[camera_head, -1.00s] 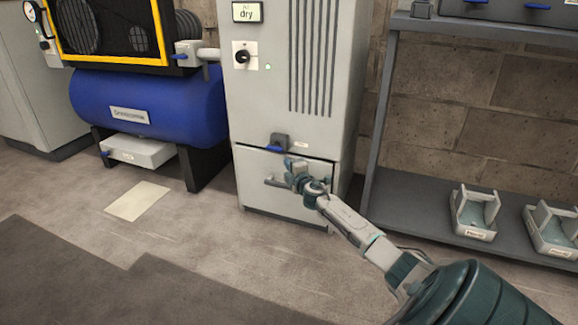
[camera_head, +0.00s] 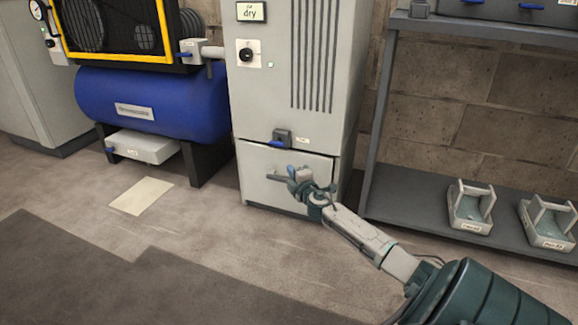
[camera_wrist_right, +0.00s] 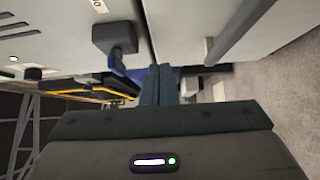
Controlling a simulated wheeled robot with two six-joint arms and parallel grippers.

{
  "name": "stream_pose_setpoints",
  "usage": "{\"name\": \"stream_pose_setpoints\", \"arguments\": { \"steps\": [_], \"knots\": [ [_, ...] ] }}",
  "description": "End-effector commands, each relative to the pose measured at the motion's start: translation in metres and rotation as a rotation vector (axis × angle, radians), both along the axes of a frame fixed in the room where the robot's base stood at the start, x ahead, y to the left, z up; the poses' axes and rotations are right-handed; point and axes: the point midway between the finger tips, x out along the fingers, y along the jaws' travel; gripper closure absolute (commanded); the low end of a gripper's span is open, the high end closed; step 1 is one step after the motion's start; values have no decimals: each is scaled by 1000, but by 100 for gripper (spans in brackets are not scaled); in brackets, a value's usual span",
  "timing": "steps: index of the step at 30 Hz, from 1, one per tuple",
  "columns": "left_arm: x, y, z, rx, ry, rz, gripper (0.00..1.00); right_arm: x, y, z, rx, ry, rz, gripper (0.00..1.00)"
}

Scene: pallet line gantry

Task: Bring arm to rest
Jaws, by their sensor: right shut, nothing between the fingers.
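My right arm reaches in from the lower right in the head view. Its gripper (camera_head: 293,174) is in front of the lower drawer front (camera_head: 257,165) of the grey dryer cabinet, near the bar handle (camera_head: 277,177). In the right wrist view the two fingers (camera_wrist_right: 160,78) are shut together with nothing between them. The handle (camera_wrist_right: 238,32) shows there to the right of the fingers, apart from them. A blue-lever valve (camera_wrist_right: 115,42) shows to their left. My left gripper is not in view.
A blue tank (camera_head: 150,105) stands left of the dryer cabinet (camera_head: 290,80). A grey shelf rack (camera_head: 420,200) with caddies (camera_head: 470,207) stands at the right. A pale sheet (camera_head: 141,196) lies on the floor. The floor at the front left is clear.

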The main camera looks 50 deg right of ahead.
Motion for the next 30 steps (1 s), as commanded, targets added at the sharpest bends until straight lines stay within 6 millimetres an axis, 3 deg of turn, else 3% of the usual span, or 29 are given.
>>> {"name": "stream_pose_setpoints", "arguments": {
  "steps": [9, 23, 26, 29, 30],
  "knots": [
    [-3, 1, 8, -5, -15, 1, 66, -42, 17, 0, -1, 3, 2, 100],
    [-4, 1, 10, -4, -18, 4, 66, -51, 24, 0, 5, -1, 6, 100],
    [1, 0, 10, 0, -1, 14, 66, -49, 42, 3, 44, -10, 44, 100],
    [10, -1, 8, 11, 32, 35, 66, -45, 90, 13, 138, -37, 143, 100],
    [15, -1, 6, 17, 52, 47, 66, -44, 115, 21, 189, -55, 198, 100]
  ]
}}
